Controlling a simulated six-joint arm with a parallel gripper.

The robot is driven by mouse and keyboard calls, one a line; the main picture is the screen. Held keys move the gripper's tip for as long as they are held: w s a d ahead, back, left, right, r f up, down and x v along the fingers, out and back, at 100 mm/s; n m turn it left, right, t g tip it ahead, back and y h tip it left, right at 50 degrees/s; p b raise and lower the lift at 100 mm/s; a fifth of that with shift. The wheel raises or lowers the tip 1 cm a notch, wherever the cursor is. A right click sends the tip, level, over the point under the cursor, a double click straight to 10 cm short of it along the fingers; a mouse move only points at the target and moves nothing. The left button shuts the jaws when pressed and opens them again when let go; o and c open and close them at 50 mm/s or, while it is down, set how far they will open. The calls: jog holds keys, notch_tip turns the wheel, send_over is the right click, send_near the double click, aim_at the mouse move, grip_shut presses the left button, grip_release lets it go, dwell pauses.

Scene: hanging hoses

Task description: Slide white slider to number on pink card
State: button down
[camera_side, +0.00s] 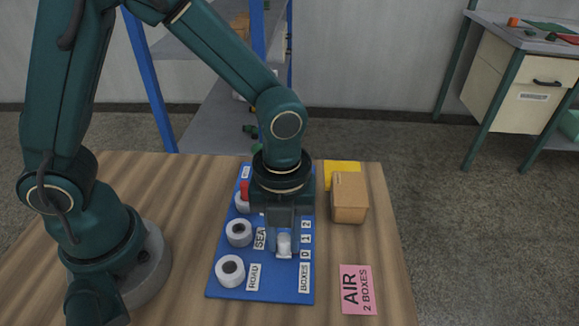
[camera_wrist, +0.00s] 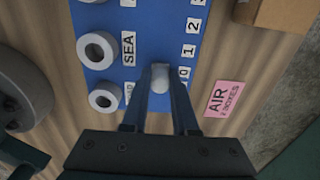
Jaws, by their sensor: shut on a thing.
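The white slider (camera_side: 284,246) sits in a slot on the blue board (camera_side: 226,280), beside the number 0. In the wrist view the slider (camera_wrist: 159,78) is level with the 0, with 1 and 2 farther up the row. My gripper (camera_side: 283,238) points down and is shut on the slider; its fingers (camera_wrist: 160,88) flank it on both sides. The pink card (camera_side: 358,290) reads "AIR 2 BOXES" and lies right of the board; it also shows in the wrist view (camera_wrist: 223,98). My wrist hides the board's far part in the side view.
White rings (camera_side: 230,270) stand on the board's left by the ROAD and SEA labels. A red piece (camera_side: 245,191) is partly seen behind them. A cardboard box (camera_side: 349,198) and a yellow item (camera_side: 342,168) stand right of the board. Table is clear near the card.

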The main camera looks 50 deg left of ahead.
jog(key=w+a, duration=0.4)
jog(key=shift+w+a, duration=0.1)
jog(key=shift+w, duration=0.1)
jog(key=c, duration=0.7)
grip_release()
jog(key=shift+r, duration=2.6)
